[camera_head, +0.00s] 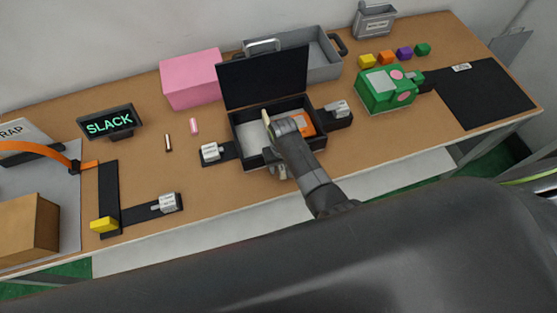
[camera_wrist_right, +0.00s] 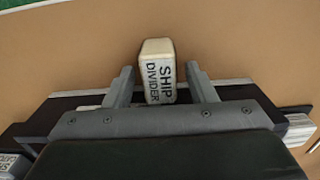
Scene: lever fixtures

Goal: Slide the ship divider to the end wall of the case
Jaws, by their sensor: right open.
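The black case (camera_head: 236,130) lies open in the middle of the table, its dark lid (camera_head: 265,78) raised at the back. The cream ship divider (camera_head: 266,117) shows as a small upright piece inside the case. Its printed face, reading SHIP DIVIDER, is clear in the right wrist view (camera_wrist_right: 159,70). My right gripper (camera_wrist_right: 159,72) is open, with one finger on each side of the divider and a gap showing by each finger. In the head view my right wrist hides part of the case and the divider's lower part. My left gripper is not in view.
An orange item (camera_head: 303,123) lies in the right part of the case. Small fixtures with grey blocks flank the case at left (camera_head: 211,152) and right (camera_head: 339,110). A pink box (camera_head: 190,78), a grey bin (camera_head: 322,55) and a green box (camera_head: 386,90) stand around it.

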